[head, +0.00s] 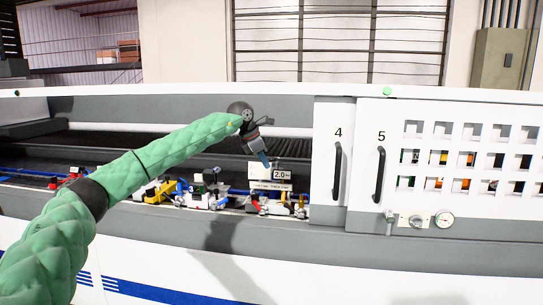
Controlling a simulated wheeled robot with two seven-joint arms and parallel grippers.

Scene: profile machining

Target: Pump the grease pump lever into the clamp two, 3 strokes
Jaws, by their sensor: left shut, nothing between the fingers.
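My left gripper (264,160) comes in from the left on a green padded arm and points down over the machine bed. It is shut and empty, just above a white unit (268,172) with a "2.0" label. I cannot tell whether its tips touch that unit. A clamp assembly (272,206) with red and white parts sits below the unit. Another clamp assembly (203,193) with blue and white parts stands to its left. Which of these is clamp two is not clear. The grease pump lever is too small to make out. My right gripper is not in view.
A yellow part (158,190) and a red part (73,183) sit further left along the bed. White doors 4 (333,130) and 5 (390,120) with black handles close off the right side. The machine's grey front ledge (170,226) is clear.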

